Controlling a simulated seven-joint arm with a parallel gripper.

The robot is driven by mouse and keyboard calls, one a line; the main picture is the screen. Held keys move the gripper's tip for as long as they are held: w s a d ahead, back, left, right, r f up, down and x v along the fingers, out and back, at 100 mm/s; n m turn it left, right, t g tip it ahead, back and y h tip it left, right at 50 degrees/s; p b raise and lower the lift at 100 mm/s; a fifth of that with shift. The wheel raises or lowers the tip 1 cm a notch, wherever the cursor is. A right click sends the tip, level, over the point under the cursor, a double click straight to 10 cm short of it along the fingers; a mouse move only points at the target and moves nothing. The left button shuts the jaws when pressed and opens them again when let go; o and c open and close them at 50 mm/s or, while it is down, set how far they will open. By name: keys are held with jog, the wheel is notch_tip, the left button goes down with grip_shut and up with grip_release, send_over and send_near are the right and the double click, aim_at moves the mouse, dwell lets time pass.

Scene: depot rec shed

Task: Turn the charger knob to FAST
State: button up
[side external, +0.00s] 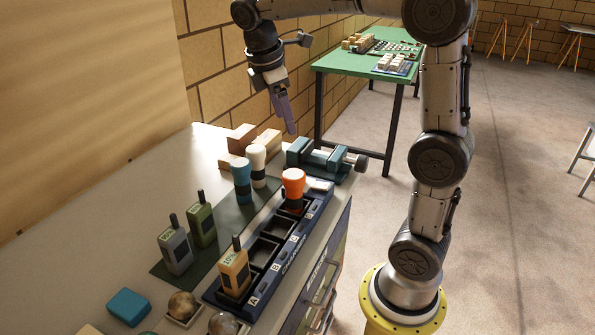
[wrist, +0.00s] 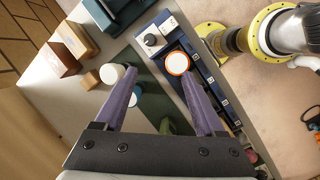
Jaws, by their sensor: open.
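The charger (side external: 262,290) is a long dark blue rack with lettered slots along the front of the bench. At its far end is a pale panel (side external: 320,185), partly hidden behind the orange-and-white capped item. In the wrist view the panel carries a small round knob (wrist: 150,40); its setting and labels are too small to read. My gripper (side external: 291,131) is in the air above the bench's far part, apart from the charger. In the wrist view its two purple fingers (wrist: 157,70) are spread with nothing between them, and the knob lies beyond their tips.
An orange-and-white capped item (side external: 293,178) stands in the slot nearest the panel. A yellow radio (side external: 235,272) stands in slot A. Grey (side external: 175,250) and green (side external: 202,224) radios and white-topped items (side external: 257,160) stand on a dark mat. A teal vise (side external: 322,158) and wooden blocks (side external: 242,138) sit behind.

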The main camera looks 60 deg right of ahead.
jog(key=w+d+f+g, duration=0.2)
jog(key=w+d+f, duration=0.2)
jog(key=f, duration=0.2)
jog(key=x, duration=1.4)
jog(key=shift+f, duration=0.2)
grip_shut()
